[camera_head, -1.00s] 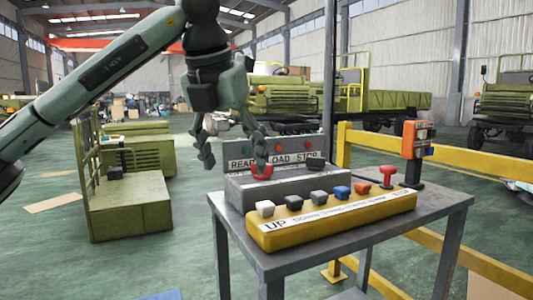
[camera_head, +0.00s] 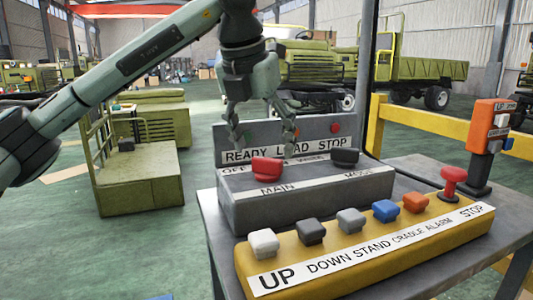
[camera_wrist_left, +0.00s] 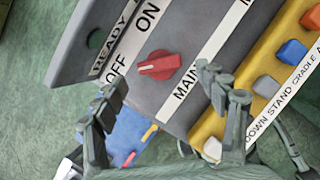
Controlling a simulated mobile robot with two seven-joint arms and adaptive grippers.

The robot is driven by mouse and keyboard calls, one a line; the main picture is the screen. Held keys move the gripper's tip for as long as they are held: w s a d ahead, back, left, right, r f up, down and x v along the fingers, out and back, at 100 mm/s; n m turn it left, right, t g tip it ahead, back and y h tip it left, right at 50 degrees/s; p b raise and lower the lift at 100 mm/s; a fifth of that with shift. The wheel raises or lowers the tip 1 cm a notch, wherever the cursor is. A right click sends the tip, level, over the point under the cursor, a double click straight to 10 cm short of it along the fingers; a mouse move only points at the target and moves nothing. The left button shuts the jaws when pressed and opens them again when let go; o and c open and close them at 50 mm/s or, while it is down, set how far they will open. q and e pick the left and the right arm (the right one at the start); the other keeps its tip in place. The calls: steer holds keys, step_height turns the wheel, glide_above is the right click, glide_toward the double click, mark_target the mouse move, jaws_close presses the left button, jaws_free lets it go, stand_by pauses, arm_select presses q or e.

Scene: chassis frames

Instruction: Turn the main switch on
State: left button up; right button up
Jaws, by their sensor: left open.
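The main switch is a red rotary knob (camera_head: 267,169) above the MAIN label on the grey control box (camera_head: 310,200). In the left wrist view the red knob (camera_wrist_left: 159,65) lies beyond the fingertips, near the OFF and ON labels; its handle bar lies between the OFF side and the MAIN label side. My left gripper (camera_head: 264,143) is open and empty, just above and behind the knob in the head view. Its fingers (camera_wrist_left: 165,85) show spread on both sides of the knob in the left wrist view, without visible contact. My right gripper is not in view.
A black mode knob (camera_head: 345,157) sits right of the red one. In front is a yellow panel (camera_head: 375,250) with several coloured buttons and a red stop knob (camera_head: 453,180). An orange pendant box (camera_head: 492,127) and yellow railing (camera_head: 420,120) stand right.

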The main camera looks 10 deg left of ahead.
mark_target(266, 159)
arm_select(q)
steer(key=x, duration=0.2)
steer(key=shift+w+f, duration=0.1)
steer(key=shift+f, duration=0.15)
steer(key=shift+w+d+f, duration=0.1)
steer(key=shift+w+f, duration=0.15)
steer(key=shift+f, duration=0.25)
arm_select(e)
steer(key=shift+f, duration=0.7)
arm_select(q)
steer(key=shift+c, duration=0.2)
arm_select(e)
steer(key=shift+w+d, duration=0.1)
